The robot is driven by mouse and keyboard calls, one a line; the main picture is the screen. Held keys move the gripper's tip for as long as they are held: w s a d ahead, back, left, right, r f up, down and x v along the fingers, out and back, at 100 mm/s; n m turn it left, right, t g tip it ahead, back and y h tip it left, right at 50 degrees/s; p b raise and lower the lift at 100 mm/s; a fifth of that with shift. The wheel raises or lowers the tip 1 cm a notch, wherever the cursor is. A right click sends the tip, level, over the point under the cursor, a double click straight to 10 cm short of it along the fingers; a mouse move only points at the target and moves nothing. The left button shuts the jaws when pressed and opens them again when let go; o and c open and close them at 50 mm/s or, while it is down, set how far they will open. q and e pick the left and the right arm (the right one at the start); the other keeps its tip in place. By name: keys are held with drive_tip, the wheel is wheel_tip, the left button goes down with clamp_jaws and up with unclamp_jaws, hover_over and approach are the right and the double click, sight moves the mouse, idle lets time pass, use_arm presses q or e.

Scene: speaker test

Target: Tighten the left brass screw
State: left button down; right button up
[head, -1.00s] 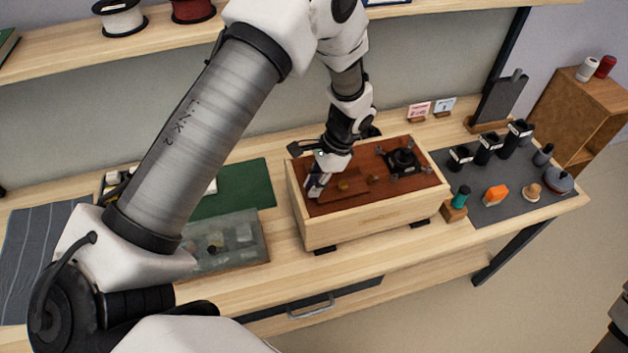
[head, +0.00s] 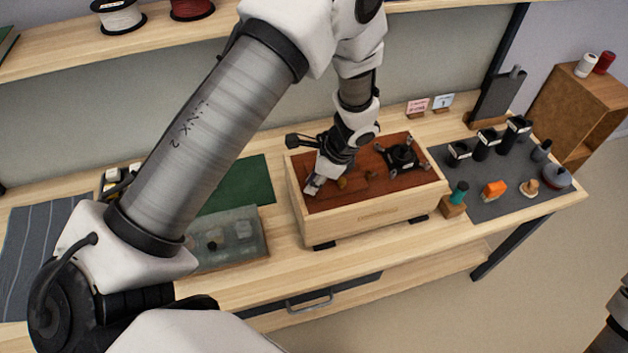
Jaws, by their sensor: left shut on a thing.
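The speaker box (head: 365,224) is pale wood with a red-brown panel on top and stands on the workbench. My left gripper (head: 313,187) points down at the panel's left front part. It is shut on the left brass screw, which its fingers hide almost wholly. A small brass piece (head: 342,183) stands on the panel just right of the fingers, apart from them. A black round speaker frame (head: 402,157) sits at the panel's right. My right gripper is not in view; only a dark part of that arm shows at the lower right edge.
A grey mat (head: 478,208) at right holds black cups, an orange block (head: 494,190) and other small items. A teal-topped piece (head: 459,192) stands by the box's right corner. A clear-lidded tray (head: 232,238) and a green mat (head: 240,183) lie left of the box.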

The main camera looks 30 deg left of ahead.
use_arm(q)
drive_tip(key=c, duration=1.1)
unclamp_jaws()
drive_tip(key=shift+c, duration=0.2)
drive_tip(key=v, duration=1.2)
drive_tip(key=shift+a, duration=0.15)
